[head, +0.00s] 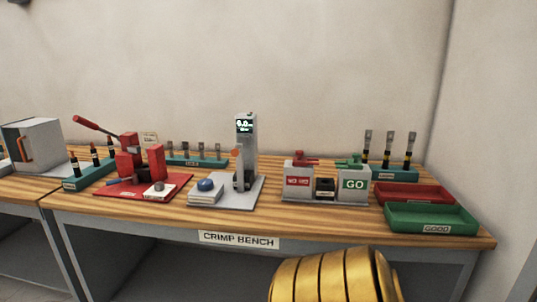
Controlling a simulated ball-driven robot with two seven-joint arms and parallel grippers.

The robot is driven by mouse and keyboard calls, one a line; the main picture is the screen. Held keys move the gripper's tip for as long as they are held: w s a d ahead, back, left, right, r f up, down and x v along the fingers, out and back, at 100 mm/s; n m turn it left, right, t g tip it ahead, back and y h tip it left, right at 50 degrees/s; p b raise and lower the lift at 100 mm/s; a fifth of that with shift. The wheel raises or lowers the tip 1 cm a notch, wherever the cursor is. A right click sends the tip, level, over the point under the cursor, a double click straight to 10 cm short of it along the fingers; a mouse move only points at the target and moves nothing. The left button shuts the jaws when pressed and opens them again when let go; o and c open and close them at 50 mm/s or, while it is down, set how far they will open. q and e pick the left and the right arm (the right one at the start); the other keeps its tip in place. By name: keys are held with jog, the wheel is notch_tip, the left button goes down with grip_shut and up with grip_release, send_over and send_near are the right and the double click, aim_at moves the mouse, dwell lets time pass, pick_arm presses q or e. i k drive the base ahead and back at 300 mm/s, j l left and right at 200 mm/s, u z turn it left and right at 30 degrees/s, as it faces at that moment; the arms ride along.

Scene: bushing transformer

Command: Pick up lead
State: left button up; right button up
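The right rack (394,174) holds three dark leads (388,150) with yellow bands and grey metal tops. The left rack (88,176) holds several black pieces (95,155) with orange tips. Its label is not readable, so I cannot tell which rack holds the task's lead. Neither of my grippers is in view.
The wooden crimp bench (270,222) carries a red lever press (140,160), a grey tester with a lit display (245,150), a NO-GO/GO gauge (326,182), a red tray (412,194) and a green GOOD tray (432,218). A teal lug rack (195,161) stands behind. Its front strip is mostly clear.

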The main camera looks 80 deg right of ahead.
aim_at(388, 140)
jog(key=l+z, duration=0.1)
jog(key=z, duration=0.35)
jog(key=l+z, duration=0.1)
jog(key=z, duration=0.35)
jog(key=l+z, duration=0.15)
jog(key=z, duration=0.3)
jog(key=l+z, duration=0.1)
jog(key=z, duration=0.35)
